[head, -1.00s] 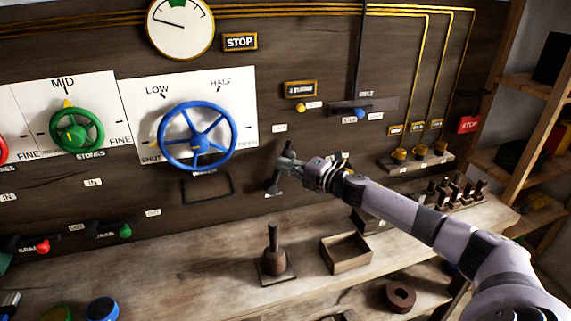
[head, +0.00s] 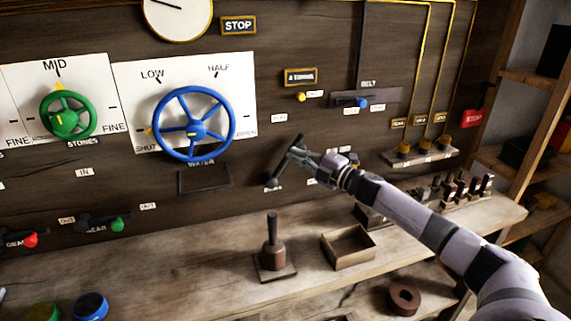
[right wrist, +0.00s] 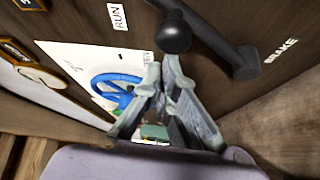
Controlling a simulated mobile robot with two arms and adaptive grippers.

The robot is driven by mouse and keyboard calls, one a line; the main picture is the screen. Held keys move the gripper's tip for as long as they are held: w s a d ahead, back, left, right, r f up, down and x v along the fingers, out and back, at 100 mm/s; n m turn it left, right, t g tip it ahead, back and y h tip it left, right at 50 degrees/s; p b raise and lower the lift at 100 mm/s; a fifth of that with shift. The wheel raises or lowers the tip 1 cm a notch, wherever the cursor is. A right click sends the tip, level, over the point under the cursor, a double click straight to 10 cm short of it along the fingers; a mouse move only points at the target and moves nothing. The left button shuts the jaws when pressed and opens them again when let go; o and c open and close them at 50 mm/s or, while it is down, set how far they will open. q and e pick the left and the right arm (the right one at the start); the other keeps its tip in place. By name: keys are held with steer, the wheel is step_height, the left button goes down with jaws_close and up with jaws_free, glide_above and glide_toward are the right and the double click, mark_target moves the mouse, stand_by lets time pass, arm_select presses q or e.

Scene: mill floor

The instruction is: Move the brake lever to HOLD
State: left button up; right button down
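The brake lever (head: 286,163) is a dark bar on the wall panel, tilted up and to the right from its low pivot. In the right wrist view its round black knob (right wrist: 173,33) is just beyond my fingertips, and the BRAKE label (right wrist: 281,50) is beside the pivot. A RUN label (right wrist: 118,16) is on the panel's other side. My right gripper (head: 297,153) is at the lever's upper part; its fingertips (right wrist: 163,78) are close together with nothing seen between them. I cannot tell if they touch the lever. The HOLD label is not readable. My left gripper is out of view.
The blue water wheel (head: 194,124) is left of the lever. A bench (head: 200,260) below carries a dark stamp-like tool (head: 272,250) and an open wooden box (head: 348,247). Brass buttons (head: 425,145) and shelves (head: 540,135) are at the right.

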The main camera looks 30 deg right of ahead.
arm_select(q)
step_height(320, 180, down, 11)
steer(key=b, duration=0.9)
steer(key=shift+b, duration=0.3)
arm_select(e)
steer(key=s+d+f+m+t+h, duration=0.1)
steer(key=d+f+m+t, duration=0.3)
steer(key=m, duration=0.5)
steer(key=shift+s+d+f+h, duration=0.4)
steer(key=shift+d+f+h, duration=0.3)
steer(key=shift+d+f, duration=0.65)
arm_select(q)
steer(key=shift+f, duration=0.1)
arm_select(e)
steer(key=shift+a+f, duration=0.15)
